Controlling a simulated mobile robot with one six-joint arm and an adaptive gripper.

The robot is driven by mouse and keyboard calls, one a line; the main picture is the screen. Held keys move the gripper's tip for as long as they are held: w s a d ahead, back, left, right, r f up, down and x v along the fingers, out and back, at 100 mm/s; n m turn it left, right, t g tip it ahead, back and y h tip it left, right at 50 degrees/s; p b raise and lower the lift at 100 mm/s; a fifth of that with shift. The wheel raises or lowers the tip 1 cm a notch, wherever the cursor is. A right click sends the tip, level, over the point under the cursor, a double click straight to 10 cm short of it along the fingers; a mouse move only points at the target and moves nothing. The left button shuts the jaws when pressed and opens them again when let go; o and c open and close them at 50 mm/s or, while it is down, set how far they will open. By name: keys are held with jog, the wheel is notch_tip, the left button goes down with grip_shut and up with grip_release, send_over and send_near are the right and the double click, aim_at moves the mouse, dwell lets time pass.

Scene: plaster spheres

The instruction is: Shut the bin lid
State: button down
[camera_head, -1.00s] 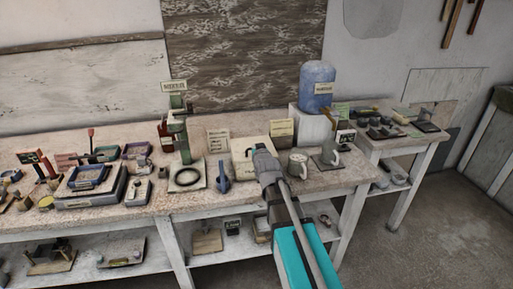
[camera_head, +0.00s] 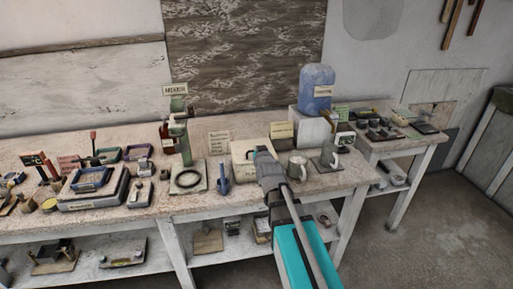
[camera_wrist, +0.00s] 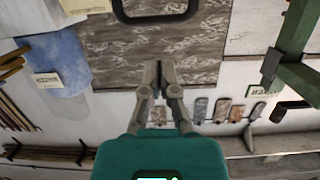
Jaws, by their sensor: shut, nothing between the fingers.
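A cream box-like thing (camera_head: 242,149), which may be the bin, sits on the bench just behind and left of my gripper. My arm hides part of it, so I cannot clearly tell how its lid stands. My gripper (camera_head: 262,152) is over the front part of the bench, in front of the box. In the wrist view, which is upside down, my gripper (camera_wrist: 158,66) has its fingertips together with nothing between them. A dark rounded loop (camera_wrist: 155,17) shows beyond the fingertips, apart from them in the picture; its top edge is cut off.
A green press (camera_head: 182,135), a black ring (camera_head: 187,179) and a small blue tool (camera_head: 224,178) are to the left. Little bench is free.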

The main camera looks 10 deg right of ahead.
jog(key=s+f+b, duration=0.3)
jog(key=s+f, duration=0.1)
jog(key=s, duration=0.2)
jog(key=shift+s, duration=0.15)
jog(key=shift+a, duration=0.1)
dwell(0.3)
jog(key=s+a+f+g+p, duration=0.1)
jog(key=s+f+g+p, duration=0.2)
jog(key=s+g, duration=0.4)
jog(key=s+a+f+g+p, duration=0.1)
jog(key=s+f+g+p, duration=0.3)
jog(key=s+g, duration=0.4)
jog(key=s, duration=0.3)
jog(key=shift+s+g, duration=0.2)
jog(key=shift+g, duration=0.1)
